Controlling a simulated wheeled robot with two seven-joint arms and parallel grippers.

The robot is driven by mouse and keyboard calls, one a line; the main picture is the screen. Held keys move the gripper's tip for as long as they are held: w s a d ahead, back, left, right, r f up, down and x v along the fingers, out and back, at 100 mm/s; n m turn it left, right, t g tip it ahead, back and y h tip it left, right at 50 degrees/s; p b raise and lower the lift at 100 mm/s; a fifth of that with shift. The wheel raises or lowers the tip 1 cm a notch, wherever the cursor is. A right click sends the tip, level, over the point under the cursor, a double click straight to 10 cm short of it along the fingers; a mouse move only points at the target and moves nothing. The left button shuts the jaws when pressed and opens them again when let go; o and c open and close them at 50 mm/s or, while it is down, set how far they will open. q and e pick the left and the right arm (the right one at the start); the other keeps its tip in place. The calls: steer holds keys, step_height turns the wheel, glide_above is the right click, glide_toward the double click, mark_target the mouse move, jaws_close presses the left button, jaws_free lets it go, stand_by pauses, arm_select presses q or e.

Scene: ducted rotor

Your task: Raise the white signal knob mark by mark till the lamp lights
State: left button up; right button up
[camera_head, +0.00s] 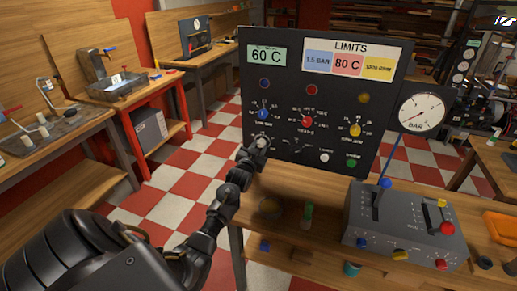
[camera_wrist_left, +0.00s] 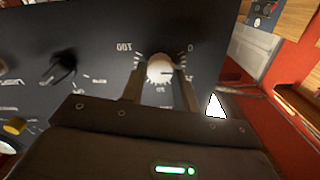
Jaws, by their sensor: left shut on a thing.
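The white knob (camera_wrist_left: 160,70) sits on the dark panel inside a printed dial with a 0 mark at one side. My left gripper (camera_wrist_left: 160,85) is shut on it, with one finger on each side. The blue lamp (camera_head: 264,83), red lamp (camera_head: 311,89) and yellow lamp (camera_head: 363,97) look dim. My right gripper is out of view.
The panel also bears a red knob (camera_head: 307,121), a yellow knob (camera_head: 355,130), a white round piece (camera_head: 324,157) and a green one (camera_head: 351,162). A pressure gauge (camera_head: 421,112) stands at its right. A grey lever box (camera_head: 400,225) sits on the wooden bench in front.

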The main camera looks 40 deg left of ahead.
arm_select(q)
steer(key=shift+m, duration=0.3)
steer(key=o, duration=1)
steer(key=shift+c, duration=0.2)
steer(key=shift+s, duration=0.1)
steer(key=b+v, duration=0.2)
steer(key=v, duration=0.8)
steer(key=shift+s, duration=0.3)
steer(key=shift+d, duration=0.15)
